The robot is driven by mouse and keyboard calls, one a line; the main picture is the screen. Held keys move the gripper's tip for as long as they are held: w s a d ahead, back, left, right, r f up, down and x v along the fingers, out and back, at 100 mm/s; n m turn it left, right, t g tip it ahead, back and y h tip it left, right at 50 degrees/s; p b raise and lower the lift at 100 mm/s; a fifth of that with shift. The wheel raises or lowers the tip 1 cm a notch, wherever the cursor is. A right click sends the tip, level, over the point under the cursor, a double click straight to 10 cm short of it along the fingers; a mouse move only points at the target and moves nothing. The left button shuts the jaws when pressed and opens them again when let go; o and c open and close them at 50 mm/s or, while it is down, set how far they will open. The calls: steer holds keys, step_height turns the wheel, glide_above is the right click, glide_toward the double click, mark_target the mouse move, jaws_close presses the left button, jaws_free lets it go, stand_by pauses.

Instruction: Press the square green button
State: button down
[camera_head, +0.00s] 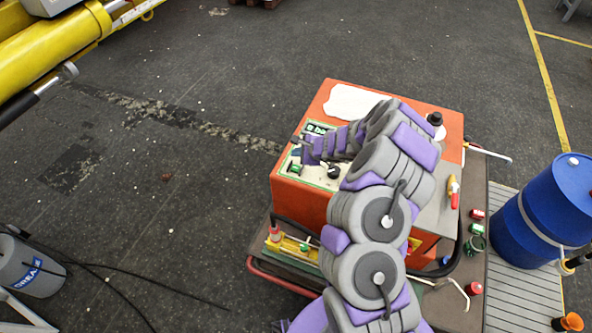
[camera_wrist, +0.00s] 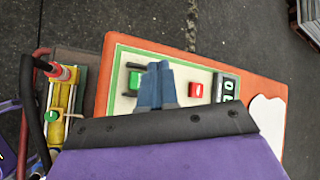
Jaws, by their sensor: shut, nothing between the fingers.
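The square green button (camera_wrist: 135,80) shows on the pale control panel (camera_wrist: 178,67) in the wrist view, partly behind my fingers. In the head view, a green part (camera_head: 294,168) shows at the panel's left edge, partly hidden. My gripper (camera_wrist: 157,68) is shut and empty. Its blue-grey fingertips lie just right of the green button and left of a red button (camera_wrist: 196,90) in the wrist view. In the head view my gripper (camera_head: 299,146) is over the panel's left side. I cannot tell whether the fingertips touch the panel.
The panel is on an orange box (camera_head: 302,203) on a cart. A display (camera_wrist: 226,88) stands beside the red button. A black knob (camera_head: 334,171) is on the panel. A blue barrel (camera_head: 548,205) stands at the right. The floor left of the cart is mostly clear.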

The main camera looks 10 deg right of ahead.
steer(key=b, duration=0.2)
glide_above(297, 169)
step_height(297, 169, down, 4)
steer(key=shift+a+f, duration=0.1)
steer(key=shift+f+b, duration=0.5)
steer(key=shift+b, duration=0.05)
steer(key=shift+f, duration=0.2)
stand_by(1.3)
steer(key=shift+f+b, duration=0.15)
steer(key=shift+b, duration=0.25)
steer(key=shift+f+b, duration=0.5)
steer(key=shift+f, duration=0.05)
stand_by(0.5)
steer(key=shift+r, duration=0.1)
steer(key=shift+r+p, duration=0.6)
steer(key=shift+r, duration=0.3)
